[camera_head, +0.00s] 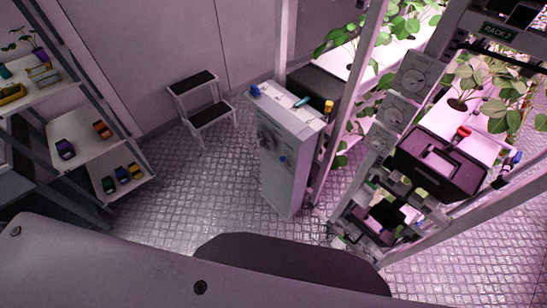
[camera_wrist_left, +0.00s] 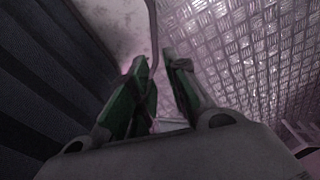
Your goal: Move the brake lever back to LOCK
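I cannot make out for sure which part is the brake lever, and no LOCK mark is readable. A red-tipped handle (camera_head: 462,133) stands at the dark box on the right rack in the head view. A blue-and-red tipped part (camera_head: 513,160) sits to its right on the rack's edge. My left gripper (camera_wrist_left: 158,62) shows only in the left wrist view. Its two green-padded fingers are apart with a gap between them, and no held thing shows. It is over a patterned metal floor, with no lever visible near it. My right gripper is in neither view.
A white cabinet (camera_head: 287,150) with small items on top stands in the middle. A step stool (camera_head: 203,107) is by the wall, and a shelf (camera_head: 95,150) with small coloured things is at left. The plant rack (camera_head: 335,208) fills the right. Floor (camera_head: 205,185) between them is clear.

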